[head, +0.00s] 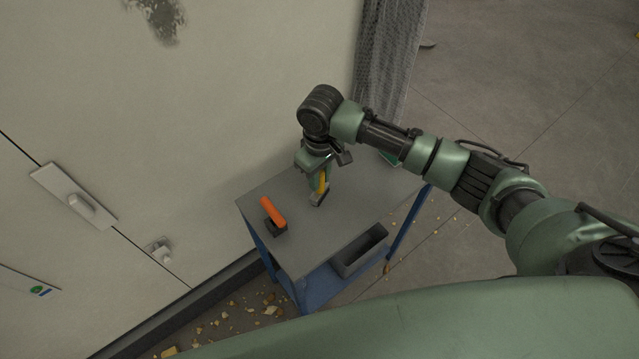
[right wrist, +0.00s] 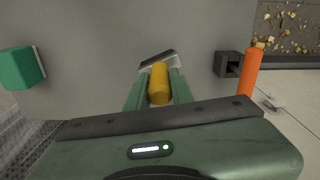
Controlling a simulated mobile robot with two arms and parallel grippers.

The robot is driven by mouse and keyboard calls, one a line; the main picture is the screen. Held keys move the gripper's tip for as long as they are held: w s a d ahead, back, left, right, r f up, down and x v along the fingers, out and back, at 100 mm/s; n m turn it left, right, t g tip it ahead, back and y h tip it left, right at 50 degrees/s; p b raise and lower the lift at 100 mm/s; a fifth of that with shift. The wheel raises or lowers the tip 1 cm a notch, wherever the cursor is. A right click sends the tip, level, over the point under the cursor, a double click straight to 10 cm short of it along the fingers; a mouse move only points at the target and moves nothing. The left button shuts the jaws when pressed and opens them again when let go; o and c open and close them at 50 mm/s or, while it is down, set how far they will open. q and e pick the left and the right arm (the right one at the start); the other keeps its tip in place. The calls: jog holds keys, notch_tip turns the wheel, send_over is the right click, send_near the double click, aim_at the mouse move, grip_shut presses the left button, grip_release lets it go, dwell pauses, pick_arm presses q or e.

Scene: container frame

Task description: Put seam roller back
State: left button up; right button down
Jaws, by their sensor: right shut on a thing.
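My right gripper (head: 319,181) is above the grey top of a small blue-legged table (head: 342,208). It is shut on the yellow handle of the seam roller (right wrist: 160,84), which shows between the two green fingers in the right wrist view. The tool's grey, wide head (right wrist: 158,59) points down at the table top; I cannot tell whether it touches. In the head view the gripper partly hides the handle. My left gripper is not in view.
An orange cylinder (head: 272,210) with a dark hollow block (right wrist: 229,64) is on the table's left part. A green block (right wrist: 22,67) is on the other side. A pale wall (head: 200,120) stands behind.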

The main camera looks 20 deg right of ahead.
jog(key=shift+f, duration=1.9)
jog(key=c, duration=1.2)
grip_release()
jog(key=shift+c, duration=0.2)
jog(key=r+b, duration=0.1)
jog(key=r, duration=1.1)
jog(key=shift+s, duration=0.2)
